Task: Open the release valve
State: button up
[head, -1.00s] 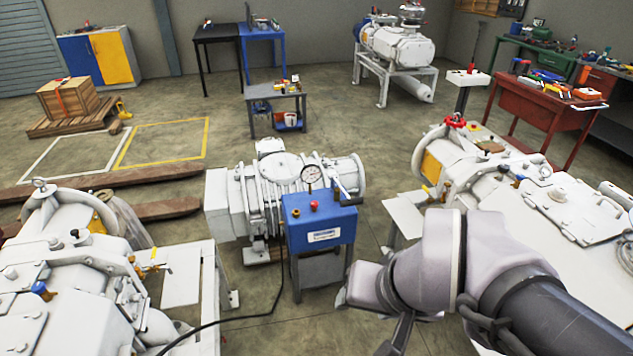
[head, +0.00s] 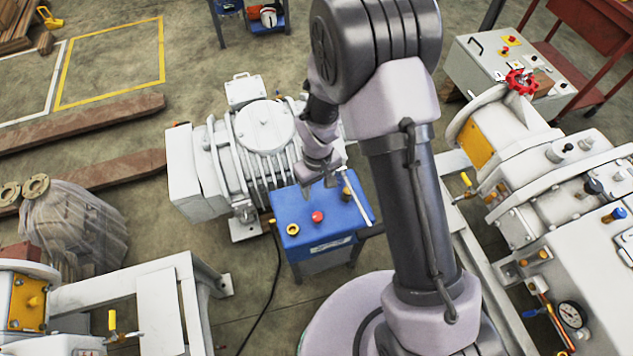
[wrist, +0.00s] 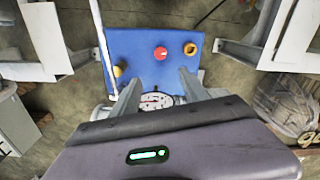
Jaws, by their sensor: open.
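A blue control box (head: 318,238) stands beside the white pump in the middle of the head view. Its top carries a red button (head: 317,216), a yellow knob (head: 292,229) and a second yellow fitting (head: 346,192) beside a long pale lever (head: 357,206). The lever also shows in the wrist view (wrist: 102,42), left of the fingers. My gripper (head: 318,184) is open and empty above the box's rear edge. In the wrist view its fingers (wrist: 154,84) flank a round gauge (wrist: 156,100). No label marks which part is the release valve.
The white ribbed pump (head: 265,130) stands close behind the box. A larger white machine with a red handwheel (head: 521,82) fills the right side. A steel frame (head: 160,300) stands at the lower left.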

aim_at(317, 216)
jog(key=f+b, duration=0.1)
jog(key=f, duration=0.4)
jog(key=f+b, duration=0.2)
jog(key=f, duration=0.4)
jog(key=f+b, duration=0.2)
jog(key=f, duration=0.3)
jog(key=shift+s+f, duration=0.25)
jog(key=shift+s, duration=0.1)
grip_shut()
